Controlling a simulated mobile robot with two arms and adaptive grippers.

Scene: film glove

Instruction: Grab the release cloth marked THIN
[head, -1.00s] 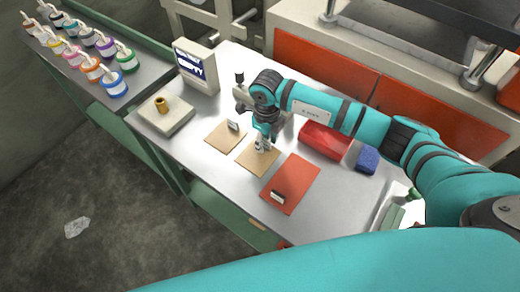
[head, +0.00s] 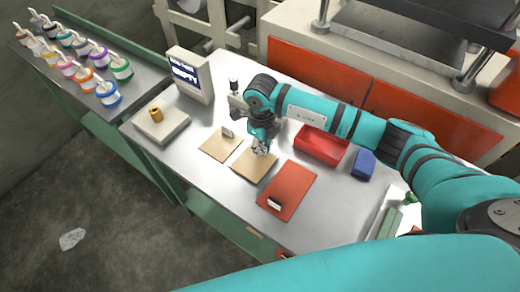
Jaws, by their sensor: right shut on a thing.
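Three flat sheets lie on the metal table: a left tan sheet (head: 218,147), a middle tan sheet (head: 250,169) and a red sheet (head: 291,184). A small upright tag (head: 228,132) stands at the left tan sheet's back edge, and another tag (head: 274,204) is on the red sheet's front part. Their writing is too small to read, so I cannot tell which is marked THIN. My right gripper (head: 261,150) is at the back edge of the middle tan sheet, shut on it, and hides that edge and any tag there. My left gripper is not in view.
A red tray (head: 320,147) and a blue block (head: 363,164) lie right of the gripper. A display box (head: 189,73) and a pale block with a brass piece (head: 160,123) stand left. Several paint pots line the side bench. A large press is behind.

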